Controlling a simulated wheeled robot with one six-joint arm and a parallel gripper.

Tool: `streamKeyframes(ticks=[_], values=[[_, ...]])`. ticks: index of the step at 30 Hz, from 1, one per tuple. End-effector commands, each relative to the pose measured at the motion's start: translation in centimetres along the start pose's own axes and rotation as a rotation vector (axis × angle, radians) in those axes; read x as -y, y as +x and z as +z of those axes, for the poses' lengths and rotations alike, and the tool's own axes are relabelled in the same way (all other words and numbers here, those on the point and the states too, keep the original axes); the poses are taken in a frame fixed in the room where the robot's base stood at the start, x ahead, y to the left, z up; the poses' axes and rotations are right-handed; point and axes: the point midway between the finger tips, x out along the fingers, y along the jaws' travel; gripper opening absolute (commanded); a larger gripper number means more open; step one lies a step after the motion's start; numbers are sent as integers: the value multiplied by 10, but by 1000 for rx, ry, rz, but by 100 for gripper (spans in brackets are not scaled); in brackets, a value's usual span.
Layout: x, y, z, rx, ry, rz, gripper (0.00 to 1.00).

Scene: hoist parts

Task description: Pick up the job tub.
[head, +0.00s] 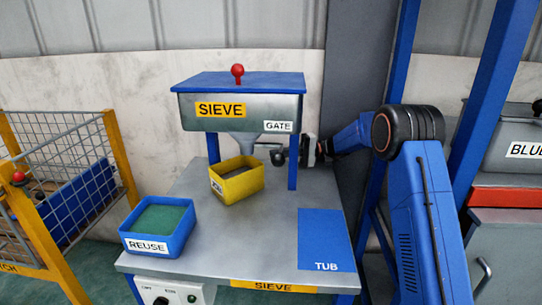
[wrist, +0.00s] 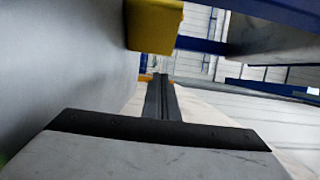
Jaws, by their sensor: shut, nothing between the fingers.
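The job tub is a small yellow open box (head: 238,183) on the grey bench under the sieve's spout, with a white label on its left end and dark contents. Its yellow corner also shows at the top of the wrist view (wrist: 153,25). In the wrist view my fingers (wrist: 160,95) are together and empty, apart from the tub.
The sieve (head: 190,110), with a blue lid and red knob, stands over the tub on blue legs. A blue REUSE box (head: 150,245) is at the bench's front left. A flat blue TUB patch (head: 323,235) lies clear at front right. A mesh cage (head: 60,150) stands left.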

Motion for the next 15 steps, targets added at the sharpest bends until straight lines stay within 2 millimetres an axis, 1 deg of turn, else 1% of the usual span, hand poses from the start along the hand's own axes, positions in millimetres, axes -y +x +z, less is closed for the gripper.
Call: streamKeyframes(ticks=[9,12,15], values=[[0,52,1,3,0,0,0],[0,67,1,3,1,1,0],[0,77,1,2,1,0,0]])
